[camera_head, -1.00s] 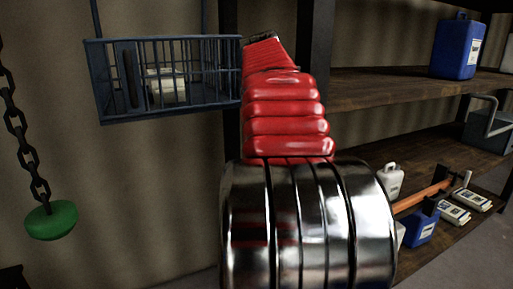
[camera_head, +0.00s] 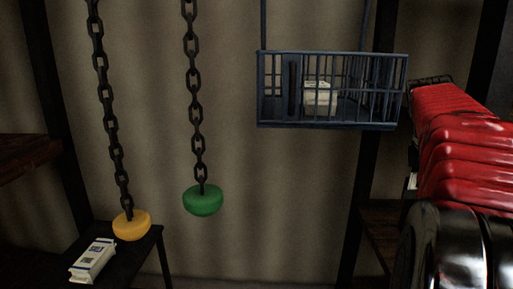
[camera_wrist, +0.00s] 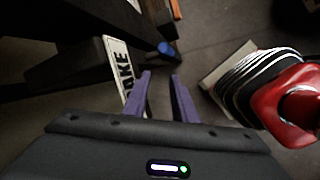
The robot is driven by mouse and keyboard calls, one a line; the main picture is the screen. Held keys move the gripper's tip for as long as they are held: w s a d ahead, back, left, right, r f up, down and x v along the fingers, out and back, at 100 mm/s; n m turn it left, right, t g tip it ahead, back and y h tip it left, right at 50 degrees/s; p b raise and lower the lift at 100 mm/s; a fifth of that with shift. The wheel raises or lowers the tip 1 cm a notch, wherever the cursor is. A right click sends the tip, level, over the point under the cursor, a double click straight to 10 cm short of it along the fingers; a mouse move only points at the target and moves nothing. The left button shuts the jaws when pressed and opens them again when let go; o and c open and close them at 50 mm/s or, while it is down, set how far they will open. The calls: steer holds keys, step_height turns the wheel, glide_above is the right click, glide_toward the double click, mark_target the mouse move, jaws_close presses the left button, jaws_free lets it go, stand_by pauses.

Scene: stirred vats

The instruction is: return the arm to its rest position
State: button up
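My arm, with red ribbed segments and dark shiny parts, shows at the right edge of the head view. Its gripper is not visible there. In the wrist view my gripper (camera_wrist: 161,76) has two purple fingers standing apart, with only dark floor visible between them. It is open and holds nothing.
A blue barred cage (camera_head: 381,124) hangs with a white carton (camera_head: 320,99) inside. Two chains hang left of it, with a green knob (camera_head: 203,201) and a yellow knob (camera_head: 132,226). A white packet (camera_head: 92,261) lies on a dark stand. A lettered white board (camera_wrist: 117,62) is near my gripper.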

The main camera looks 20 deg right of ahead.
steer(key=w+a+f+m+t, duration=0.1)
steer(key=w+a+f+m, duration=0.2)
steer(key=a, duration=0.4)
steer(key=a+f+m+t+y, duration=0.1)
steer(key=a+f+m, duration=0.25)
steer(key=a, duration=0.35)
steer(key=w+a+f+m+t, duration=0.1)
steer(key=w+a+f+m, duration=0.2)
steer(key=a, duration=0.5)
steer(key=s+a+f+n+t+y, duration=0.1)
steer(key=s+a+f, duration=0.2)
steer(key=a, duration=0.8)
steer(key=s+a+f+n+t+y, duration=0.1)
steer(key=s+a+f+y, duration=0.1)
steer(key=a, duration=0.9)
steer(key=shift+s+f+t, duration=0.4)
steer(key=shift+s+f, duration=0.15)
steer(key=shift+f, duration=0.1)
